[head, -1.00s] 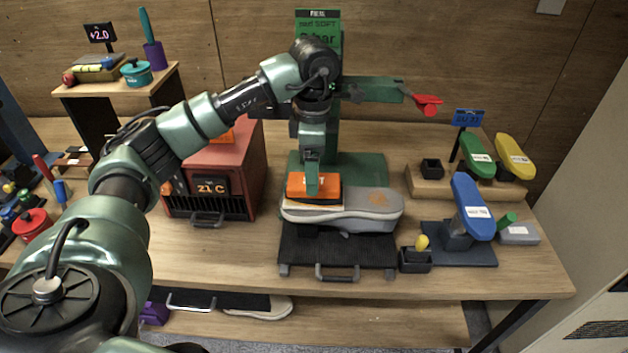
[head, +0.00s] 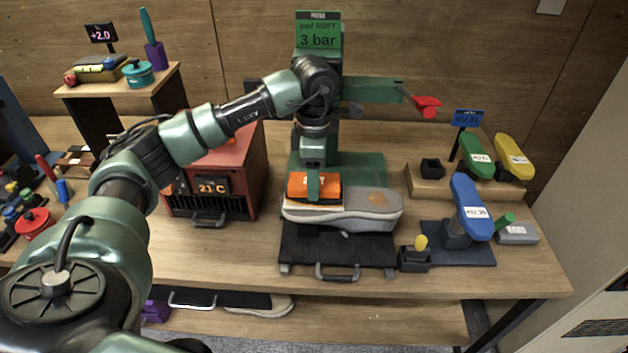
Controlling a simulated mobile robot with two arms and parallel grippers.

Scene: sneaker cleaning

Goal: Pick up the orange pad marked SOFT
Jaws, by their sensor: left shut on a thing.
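The orange pad (head: 327,187) is at the heel end of the grey sneaker (head: 365,211), on or just above it; I cannot tell which. Its lettering is mostly covered by my gripper. My left gripper (head: 313,192) reaches down from above and is shut on the orange pad. The sneaker lies on a black ribbed tray (head: 337,256) under the green press (head: 331,130). The green sign (head: 318,31) on top of the press reads "pad SOFT 3 bar". My right gripper does not show.
A red heater box (head: 232,165) reading 21 C stands left of the press. At right are a blue last (head: 471,207) on a dark stand, green and yellow lasts (head: 514,156), and a small black holder (head: 415,259). A red lever (head: 427,106) sticks out from the press. The front table strip is clear.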

